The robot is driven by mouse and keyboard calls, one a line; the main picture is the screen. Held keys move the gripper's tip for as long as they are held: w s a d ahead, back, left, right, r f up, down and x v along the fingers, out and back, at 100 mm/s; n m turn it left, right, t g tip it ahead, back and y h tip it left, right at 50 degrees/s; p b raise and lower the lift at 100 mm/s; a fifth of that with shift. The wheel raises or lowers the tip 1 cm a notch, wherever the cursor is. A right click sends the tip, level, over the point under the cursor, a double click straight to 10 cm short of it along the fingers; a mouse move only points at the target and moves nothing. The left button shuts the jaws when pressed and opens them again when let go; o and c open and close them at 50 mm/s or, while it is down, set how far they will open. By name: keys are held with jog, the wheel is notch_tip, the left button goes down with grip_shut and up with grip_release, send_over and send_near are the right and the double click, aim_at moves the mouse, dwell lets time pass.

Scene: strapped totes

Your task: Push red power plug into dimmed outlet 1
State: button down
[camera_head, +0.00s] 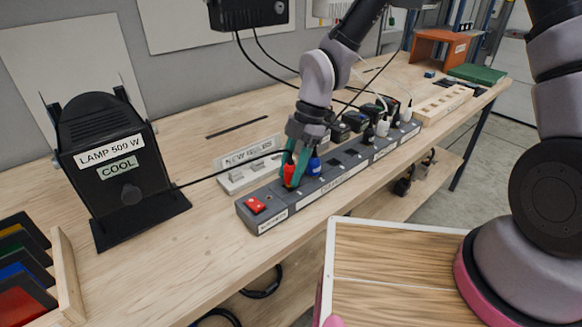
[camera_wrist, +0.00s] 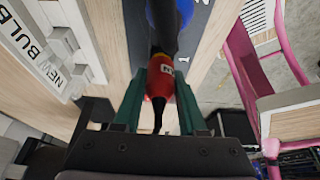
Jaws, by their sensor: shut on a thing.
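The red power plug (camera_head: 289,174) is between the teal fingers of my gripper (camera_head: 293,168), which is shut on it. The plug is at the near-left part of the long grey power strip (camera_head: 322,192), just past the red switch (camera_head: 255,204). In the wrist view the red plug (camera_wrist: 161,78) sits between the fingers of my gripper (camera_wrist: 160,90), with its black cord trailing toward the palm. The outlet under the plug is hidden, and I cannot tell whether the pins are in it. The strip's labels are too small to read surely.
A blue plug (camera_head: 313,163) stands close beside the red one. Black and white plugs (camera_head: 382,127) fill farther outlets. A white new-bulbs holder (camera_head: 248,170) lies behind the strip. A black lamp box (camera_head: 110,165) stands left. The bench (camera_head: 180,245) front is clear.

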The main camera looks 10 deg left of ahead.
jog(key=shift+f, duration=0.65)
jog(key=shift+c, duration=1.9)
grip_release()
jog(key=v, duration=1)
jog(key=w+d+r+m+t+h, duration=0.1)
jog(key=w+d+r+m+t, duration=0.2)
jog(key=d+r+m, duration=0.4)
jog(key=w+d+r+m+t, duration=0.25)
jog(key=d+r+m, duration=0.25)
jog(key=d+m, duration=0.3)
jog(key=s+d+r+m+t, duration=0.2)
jog(key=s+d+r+m, duration=0.1)
jog(key=d+r+m, duration=0.3)
jog(key=s+d+r+m+t, duration=0.3)
jog(key=d+r+m, duration=0.4)
jog(key=d+m, duration=0.3)
jog(key=shift+s+d+r+m, duration=0.15)
jog(key=shift+s+r+m, duration=0.1)
jog(key=shift+s+m, duration=0.4)
